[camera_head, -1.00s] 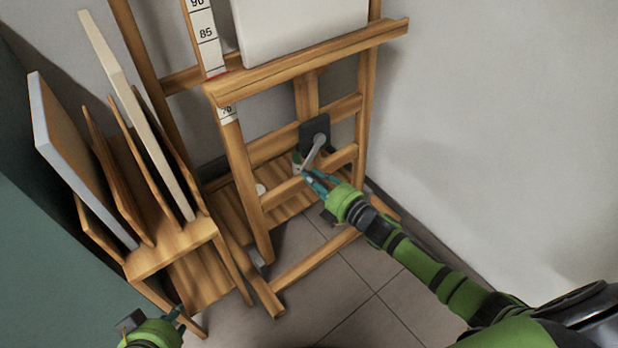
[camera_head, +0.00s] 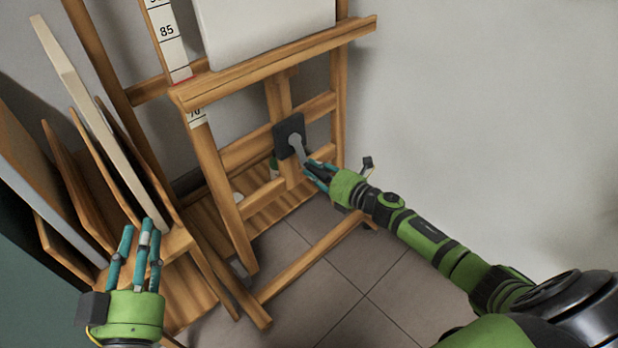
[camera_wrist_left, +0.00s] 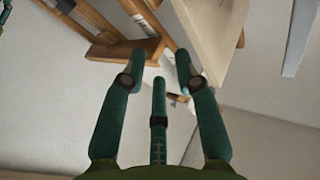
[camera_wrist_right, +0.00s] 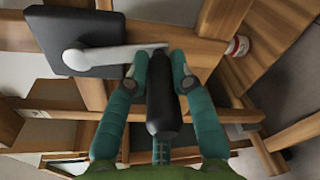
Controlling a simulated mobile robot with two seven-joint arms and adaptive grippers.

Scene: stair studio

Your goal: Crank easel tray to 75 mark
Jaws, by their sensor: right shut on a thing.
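The wooden easel's tray (camera_head: 275,60) crosses the upper middle of the head view. A white scale strip (camera_head: 168,35) runs behind its left end, with 85 readable above the tray and 70 below it. A red mark (camera_head: 181,76) shows just above the tray; its exact reading is not clear. The crank arm (camera_head: 299,150) reaches down and right from a dark box (camera_head: 287,127) on the easel. My right gripper (camera_head: 311,170) is shut on the black crank handle (camera_wrist_right: 161,95). My left gripper (camera_head: 140,230) is open and empty at lower left, before the rack.
A white canvas (camera_head: 262,30) stands on the tray. A wooden rack (camera_head: 180,245) with upright panels stands left of the easel. A small jar (camera_wrist_right: 238,45) sits on the easel's lower shelf. The wall is close on the right; tiled floor is open in front.

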